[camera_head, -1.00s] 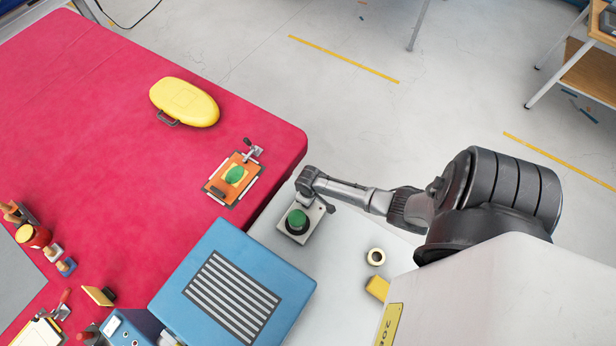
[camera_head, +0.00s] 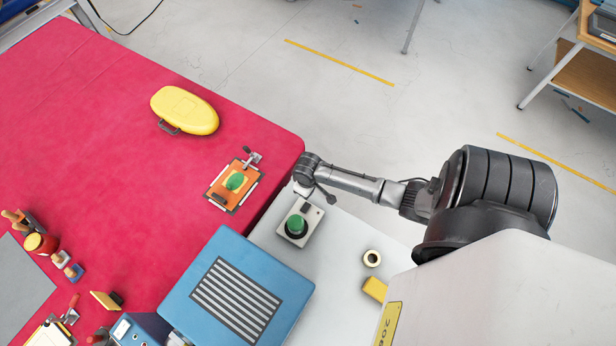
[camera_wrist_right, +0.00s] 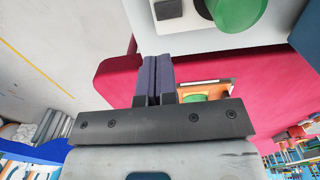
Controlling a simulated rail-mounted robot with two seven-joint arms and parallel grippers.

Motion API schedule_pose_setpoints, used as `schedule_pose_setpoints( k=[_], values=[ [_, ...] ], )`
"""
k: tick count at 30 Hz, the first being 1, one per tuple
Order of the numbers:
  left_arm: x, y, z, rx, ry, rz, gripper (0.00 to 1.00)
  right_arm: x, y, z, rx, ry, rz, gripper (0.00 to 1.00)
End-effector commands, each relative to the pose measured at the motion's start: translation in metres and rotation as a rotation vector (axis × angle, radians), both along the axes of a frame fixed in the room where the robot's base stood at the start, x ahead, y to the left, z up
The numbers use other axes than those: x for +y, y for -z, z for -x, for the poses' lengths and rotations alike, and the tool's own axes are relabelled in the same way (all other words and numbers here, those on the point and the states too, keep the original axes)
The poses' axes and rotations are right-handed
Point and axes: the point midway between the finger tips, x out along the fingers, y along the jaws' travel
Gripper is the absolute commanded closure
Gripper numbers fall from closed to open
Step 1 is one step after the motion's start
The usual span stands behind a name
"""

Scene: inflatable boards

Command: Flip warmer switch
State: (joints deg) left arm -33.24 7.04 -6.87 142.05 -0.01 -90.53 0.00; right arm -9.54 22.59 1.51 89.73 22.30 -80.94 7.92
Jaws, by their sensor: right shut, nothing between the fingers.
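The warmer appears to be the small light-grey box (camera_head: 286,236) with a round green piece (camera_head: 296,224) on a black plate. It stands on a white table top. A small dark switch (camera_head: 305,208) sits at the box's far edge; the switch (camera_wrist_right: 168,9) and the green piece (camera_wrist_right: 238,12) also show at the top of the right wrist view. My right gripper (camera_wrist_right: 155,80) is shut and empty, its fingers together and apart from the switch. In the head view it is beyond the box's far end, mostly hidden under my wrist. My left gripper is not in view.
A blue box with a striped grille (camera_head: 205,260) stands left of the warmer. A tape roll (camera_head: 372,258) and a yellow block (camera_head: 375,289) lie to its right. An orange clipboard with a green patch (camera_head: 222,192) and a yellow board (camera_head: 185,110) lie on the red table (camera_head: 100,150).

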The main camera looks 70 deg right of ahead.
Motion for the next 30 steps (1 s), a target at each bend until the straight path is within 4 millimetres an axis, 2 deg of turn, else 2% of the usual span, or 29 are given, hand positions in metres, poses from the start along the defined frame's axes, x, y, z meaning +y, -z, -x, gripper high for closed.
schedule_pose_setpoints(
  k=[8, 21, 26, 30],
  values=[
    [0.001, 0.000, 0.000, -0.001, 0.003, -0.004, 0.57, 0.000, -0.015, 0.000, 0.001, -0.001, 0.001, 1.00],
    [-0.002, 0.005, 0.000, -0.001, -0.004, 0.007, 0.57, 0.000, -0.012, -0.003, -0.005, -0.001, 0.001, 1.00],
    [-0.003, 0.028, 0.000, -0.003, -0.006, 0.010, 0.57, -0.005, -0.002, -0.026, -0.045, -0.002, 0.010, 1.00],
    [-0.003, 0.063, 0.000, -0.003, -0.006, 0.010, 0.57, -0.024, 0.005, -0.062, -0.111, -0.005, 0.048, 1.00]
  ],
)
